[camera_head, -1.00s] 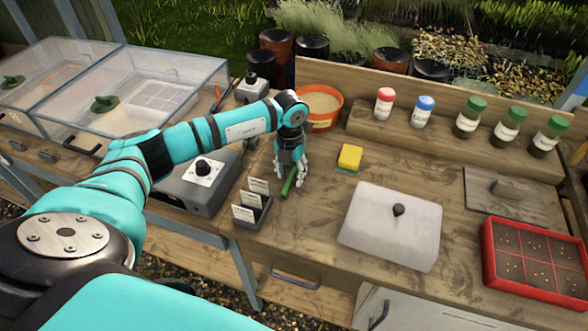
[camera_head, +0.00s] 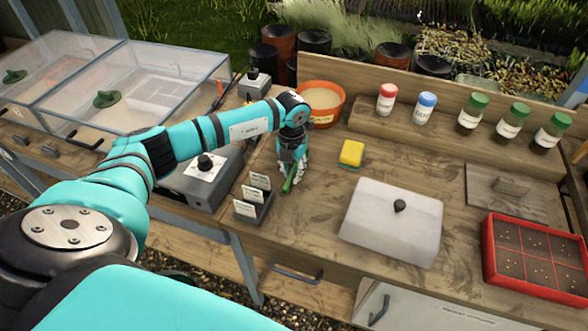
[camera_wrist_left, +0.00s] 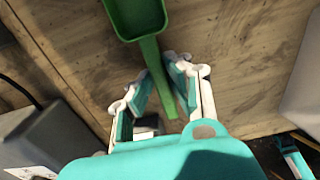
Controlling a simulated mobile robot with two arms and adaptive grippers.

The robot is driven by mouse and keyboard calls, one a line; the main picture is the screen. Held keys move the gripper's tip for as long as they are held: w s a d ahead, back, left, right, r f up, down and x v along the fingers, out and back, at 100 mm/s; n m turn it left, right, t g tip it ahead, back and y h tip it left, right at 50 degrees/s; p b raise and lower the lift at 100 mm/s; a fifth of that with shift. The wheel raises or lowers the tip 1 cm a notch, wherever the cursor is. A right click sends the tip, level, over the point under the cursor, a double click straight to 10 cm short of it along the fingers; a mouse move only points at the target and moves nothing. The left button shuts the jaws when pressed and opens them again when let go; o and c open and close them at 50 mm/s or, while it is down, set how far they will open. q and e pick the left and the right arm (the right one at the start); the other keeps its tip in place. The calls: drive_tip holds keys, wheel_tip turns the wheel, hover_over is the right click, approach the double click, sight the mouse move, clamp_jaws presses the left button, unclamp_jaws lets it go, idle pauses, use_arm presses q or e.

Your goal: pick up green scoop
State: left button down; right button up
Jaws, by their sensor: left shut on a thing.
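The green scoop (camera_head: 289,183) is at my left gripper on the wooden worktop, mostly hidden by the fingers in the head view. In the left wrist view the scoop's bowl (camera_wrist_left: 138,14) is at the top, with its straight handle running down between the fingers. My left gripper (camera_head: 291,175) points down and is shut on the handle; its two fingers also show in the left wrist view (camera_wrist_left: 162,84). I cannot tell whether the scoop is clear of the worktop. My right gripper is not in view.
A label holder (camera_head: 252,203) and a grey box with a knob (camera_head: 205,175) stand close left of the gripper. A yellow sponge (camera_head: 352,152), a lidded pale box (camera_head: 392,222) and a red seed tray (camera_head: 538,262) lie to the right. An orange pot (camera_head: 321,103) stands behind.

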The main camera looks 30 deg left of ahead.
sight(293, 173)
use_arm(q)
drive_tip(key=shift+r, duration=0.1)
wheel_tip(293, 173, up, 3)
drive_tip(key=shift+d+r+b, duration=0.1)
drive_tip(key=shift+r+b, duration=0.05)
drive_tip(key=shift+b, duration=0.8)
drive_tip(key=s+d+b, duration=0.1)
drive_tip(key=s+d, duration=0.1)
drive_tip(key=d, duration=0.2)
drive_tip(key=s+d+r+b, duration=0.1)
drive_tip(key=s+d, duration=0.2)
drive_tip(key=d, duration=0.1)
drive_tip(key=s+d+b, duration=0.1)
drive_tip(key=s+d, duration=0.1)
drive_tip(key=d, duration=0.3)
drive_tip(key=shift+s+r+b, duration=0.15)
drive_tip(key=shift+b, duration=0.15)
drive_tip(key=shift+s+d+r, duration=0.1)
drive_tip(key=shift+s+d, duration=0.2)
drive_tip(key=shift+d, duration=0.1)
drive_tip(key=shift+w, duration=0.1)
